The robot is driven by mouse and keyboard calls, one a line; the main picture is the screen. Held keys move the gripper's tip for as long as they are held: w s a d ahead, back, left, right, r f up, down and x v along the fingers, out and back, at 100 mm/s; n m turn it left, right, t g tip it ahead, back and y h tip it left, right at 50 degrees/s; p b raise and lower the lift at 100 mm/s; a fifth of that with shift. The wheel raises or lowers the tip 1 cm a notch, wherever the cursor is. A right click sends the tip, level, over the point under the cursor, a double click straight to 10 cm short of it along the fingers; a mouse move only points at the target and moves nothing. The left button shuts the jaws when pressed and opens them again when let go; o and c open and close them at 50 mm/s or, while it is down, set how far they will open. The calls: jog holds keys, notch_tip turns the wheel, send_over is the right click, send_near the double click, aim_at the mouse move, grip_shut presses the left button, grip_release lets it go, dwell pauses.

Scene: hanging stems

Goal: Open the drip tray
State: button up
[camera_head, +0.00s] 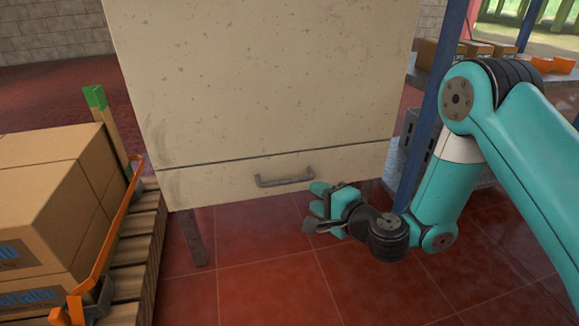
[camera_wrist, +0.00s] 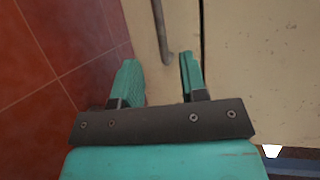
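The drip tray (camera_head: 225,182) is the shallow cream drawer front at the bottom of a worn cream cabinet. A thin dark seam separates it from the panel above, and it looks shut. Its grey bar handle (camera_head: 285,181) runs level across the front; it also shows in the wrist view (camera_wrist: 160,30). My gripper (camera_head: 315,190) is just right of and slightly below the handle's right end. In the wrist view my gripper (camera_wrist: 158,80) has its two teal fingers spread apart. The handle's near end lies ahead of the gap, and nothing is gripped.
The cream cabinet (camera_head: 260,80) stands on dark legs above a red tiled floor (camera_head: 270,265). A wooden pallet (camera_head: 145,250) with cardboard boxes (camera_head: 50,200) and an orange bar is at left. A blue post (camera_head: 437,110) and shelving stand at right. Floor before the tray is clear.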

aim_at(291, 182)
jog(key=p+x, duration=0.9)
jog(key=shift+w+a+f, duration=0.1)
jog(key=shift+a, duration=0.1)
jog(key=shift+x, duration=0.8)
grip_shut()
